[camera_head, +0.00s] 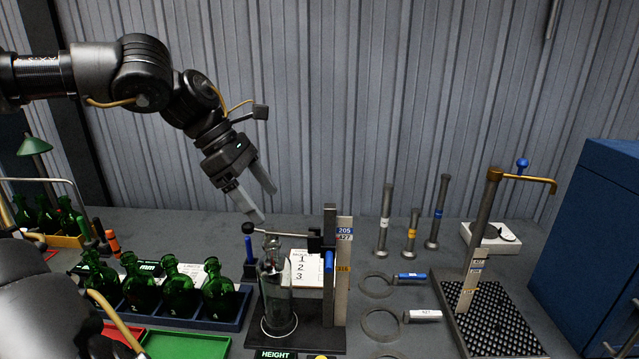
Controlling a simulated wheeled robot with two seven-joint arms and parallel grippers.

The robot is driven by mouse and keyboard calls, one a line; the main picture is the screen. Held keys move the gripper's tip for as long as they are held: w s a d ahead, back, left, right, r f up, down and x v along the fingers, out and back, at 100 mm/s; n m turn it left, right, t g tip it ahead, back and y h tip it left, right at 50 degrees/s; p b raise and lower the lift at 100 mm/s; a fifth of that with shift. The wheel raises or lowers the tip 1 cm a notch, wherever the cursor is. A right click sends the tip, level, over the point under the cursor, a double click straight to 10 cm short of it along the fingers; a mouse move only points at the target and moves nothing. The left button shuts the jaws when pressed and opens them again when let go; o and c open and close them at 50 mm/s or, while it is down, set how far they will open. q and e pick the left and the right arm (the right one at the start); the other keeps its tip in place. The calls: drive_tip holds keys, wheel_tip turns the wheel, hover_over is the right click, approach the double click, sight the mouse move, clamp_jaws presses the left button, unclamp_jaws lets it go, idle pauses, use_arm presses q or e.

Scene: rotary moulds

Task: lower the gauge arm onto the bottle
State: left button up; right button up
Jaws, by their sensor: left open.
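The height gauge has a dark upright post (330,215) beside a pale scale on a black base marked HEIGHT. Its thin gauge arm (285,234) reaches left from the slider and ends in a dark ball. A clear glass bottle (275,290) stands upright on the base below the arm. The arm is close to the bottle's mouth; I cannot tell whether they touch. My left gripper (268,203) is open and empty, its fingers pointing down right, just above the ball end in the picture. My right gripper is not in view.
Several green bottles (178,292) stand in a blue tray to the left, behind red and green trays (185,346). Ring gauges (380,323) and upright metal plugs (385,220) are to the right. A second stand with a brass arm (525,178) and a blue cabinet (600,250) are farther right.

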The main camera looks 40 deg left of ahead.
use_arm(q)
wheel_tip(320, 180, up, 7)
drive_tip(key=p, duration=0.5)
drive_tip(key=shift+p, duration=0.3)
idle(0.5)
